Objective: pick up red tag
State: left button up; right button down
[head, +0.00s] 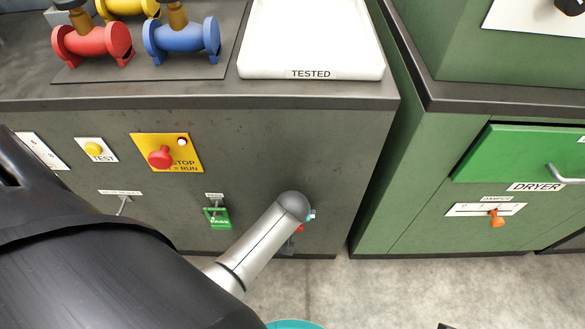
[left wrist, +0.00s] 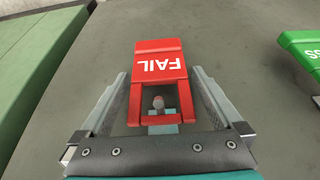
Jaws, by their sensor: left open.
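The red tag (left wrist: 160,66), marked FAIL, hangs by its frame-shaped end from a small peg (left wrist: 158,103) on the grey cabinet face. My left gripper (left wrist: 161,84) is open, with one finger on each side of the tag. I cannot tell whether either finger touches it. In the head view only a small red bit of the tag (head: 299,228) shows past my left arm, which hides most of the gripper and tag. My right gripper is in neither view.
A green PASS tag (head: 217,217) hangs to the left on the same cabinet front. A red stop knob (head: 161,157) and a yellow TEST button (head: 93,149) sit further left. A green dryer cabinet (head: 430,180) stands to the right across a narrow gap.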

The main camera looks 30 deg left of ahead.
pick_arm(q)
jog(key=shift+c, duration=0.2)
jog(key=c, duration=1.2)
